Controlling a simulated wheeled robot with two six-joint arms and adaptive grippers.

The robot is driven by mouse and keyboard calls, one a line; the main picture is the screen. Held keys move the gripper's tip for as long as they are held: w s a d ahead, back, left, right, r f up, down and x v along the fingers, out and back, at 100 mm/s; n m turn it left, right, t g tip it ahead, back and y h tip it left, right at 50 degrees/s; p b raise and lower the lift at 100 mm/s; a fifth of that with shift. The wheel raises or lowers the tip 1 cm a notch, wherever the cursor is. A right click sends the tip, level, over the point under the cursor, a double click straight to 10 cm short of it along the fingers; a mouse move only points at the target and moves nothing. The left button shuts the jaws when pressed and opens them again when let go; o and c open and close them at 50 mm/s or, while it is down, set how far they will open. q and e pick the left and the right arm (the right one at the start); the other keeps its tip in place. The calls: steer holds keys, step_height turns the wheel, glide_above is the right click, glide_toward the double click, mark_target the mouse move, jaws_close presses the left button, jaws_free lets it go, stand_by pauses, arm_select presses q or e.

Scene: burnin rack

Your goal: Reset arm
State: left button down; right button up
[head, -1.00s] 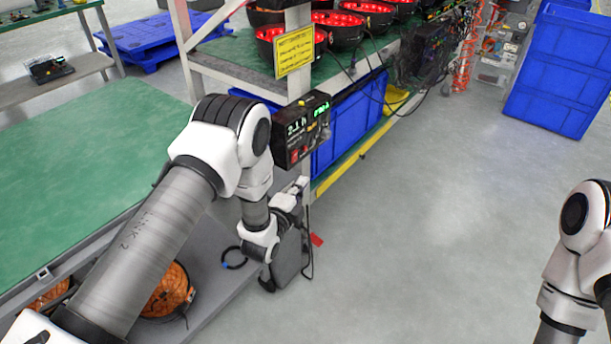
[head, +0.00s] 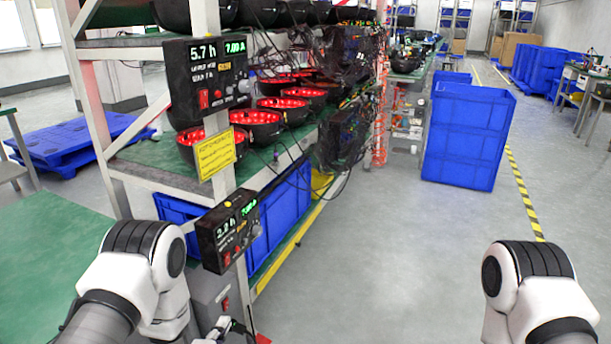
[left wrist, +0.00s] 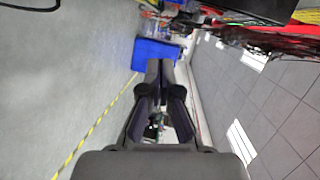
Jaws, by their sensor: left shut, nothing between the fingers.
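My left gripper (left wrist: 158,70) shows in the left wrist view with its dark fingers together and nothing between them. In the head view my left arm comes in at the lower left, beside the rack post, and its wrist is at the bottom edge; the gripper fingers cannot be made out there. My right arm shows at the lower right over open floor, but its gripper is out of the frame.
The burn-in rack (head: 150,178) holds red-lit units (head: 262,126) and two power displays (head: 228,230). A blue bin (head: 232,228) sits below. A green table (head: 45,240) is at left. Stacked blue crates (head: 466,135) stand beyond. The grey floor (head: 385,250) between is clear.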

arm_select(q)
steer(key=s+a+f+n+g, duration=0.1)
steer(key=s+f+n+g, duration=0.45)
steer(key=s+f, duration=0.45)
steer(key=s+f+n+g+y, duration=0.15)
steer(key=s+n+g, duration=0.4)
steer(key=s, duration=0.55)
steer(key=s+f+n+g, duration=0.2)
steer(key=s+n+g, duration=0.35)
steer(key=s, duration=0.55)
step_height(320, 180, up, 15)
steer(key=n+p, duration=0.1)
steer(key=p, duration=1.3)
steer(key=shift+a+f, duration=0.15)
steer(key=shift+a, duration=0.3)
steer(key=shift+t, duration=0.25)
